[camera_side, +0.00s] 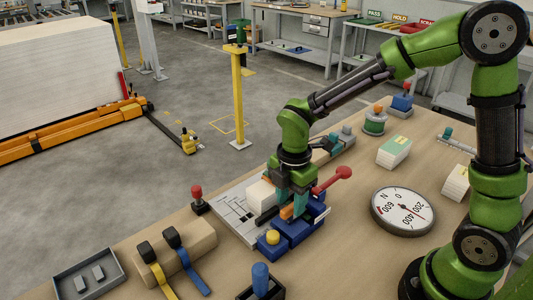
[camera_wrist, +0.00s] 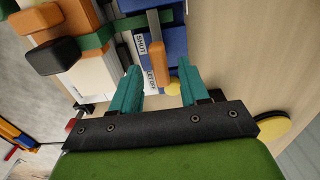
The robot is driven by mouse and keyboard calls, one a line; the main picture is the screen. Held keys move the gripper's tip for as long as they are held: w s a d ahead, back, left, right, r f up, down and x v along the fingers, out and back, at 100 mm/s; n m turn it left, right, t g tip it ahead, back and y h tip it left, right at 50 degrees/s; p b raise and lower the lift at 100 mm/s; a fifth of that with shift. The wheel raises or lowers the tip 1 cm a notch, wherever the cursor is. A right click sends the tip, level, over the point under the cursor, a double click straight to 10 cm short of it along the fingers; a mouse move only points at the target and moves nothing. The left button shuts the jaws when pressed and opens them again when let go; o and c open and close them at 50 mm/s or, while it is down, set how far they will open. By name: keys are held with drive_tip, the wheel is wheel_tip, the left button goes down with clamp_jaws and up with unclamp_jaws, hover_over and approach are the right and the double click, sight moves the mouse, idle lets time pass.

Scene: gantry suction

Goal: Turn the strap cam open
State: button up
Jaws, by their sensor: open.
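The strap cam shows in the wrist view as a grey lever (camera_wrist: 153,24) with an orange end (camera_wrist: 157,78) on a blue base (camera_wrist: 174,42). White labels beside it read "SHUT" and, partly hidden, "LET OFF". A green strap (camera_wrist: 98,38) runs from the cam over a white block (camera_wrist: 97,80). My gripper (camera_wrist: 160,76) is open, its two teal fingers apart, one on either side of the orange end. Contact cannot be told. In the side view my gripper (camera_side: 292,211) is low over the blue base (camera_side: 291,232) and hides much of the cam.
A red-knobbed lever (camera_side: 334,179) rises close to the right of my gripper. A yellow button (camera_side: 273,237) sits in front. A round dial (camera_side: 403,211) lies to the right, a padded rest with two straps (camera_side: 182,246) to the left. The bench between base and dial is clear.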

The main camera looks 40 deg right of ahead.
drive_tip(key=shift+f, duration=0.75)
clamp_jaws()
